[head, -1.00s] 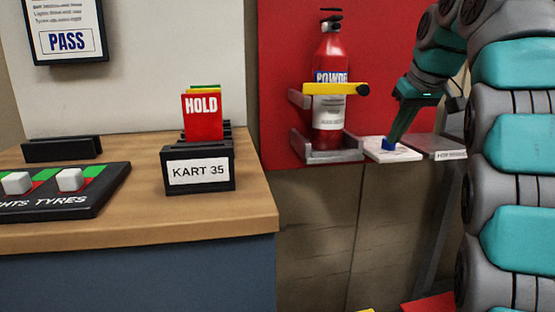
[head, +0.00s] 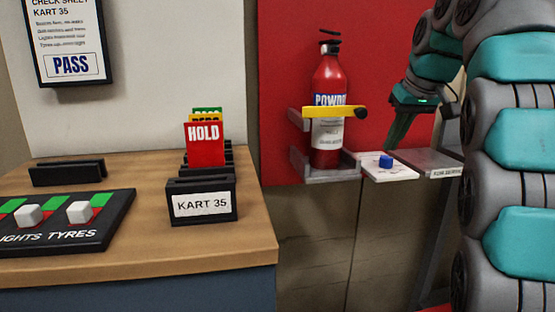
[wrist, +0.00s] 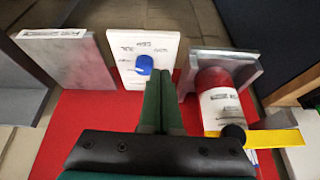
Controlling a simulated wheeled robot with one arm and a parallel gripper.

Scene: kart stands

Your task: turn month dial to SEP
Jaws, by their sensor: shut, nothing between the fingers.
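The month dial is a small blue knob (head: 386,161) on a white plate (head: 403,174) beside the extinguisher bracket. In the wrist view the blue knob (wrist: 145,64) shows near the middle of its white plate (wrist: 126,43), with small dark markings around it. The markings are too small to read, and I cannot tell which month the knob points to. My gripper (head: 391,147) is shut and empty, apart from the knob, just behind and above it in the head view. In the wrist view its green fingertips (wrist: 162,76) lie just beside the knob.
A red extinguisher (head: 327,100) with a yellow strap (head: 335,113) stands in a grey bracket left of the dial. A grey shelf (head: 435,163) is on the right. The wooden bench (head: 120,245) holds a KART 35 card rack (head: 203,205) and a switch panel (head: 65,222).

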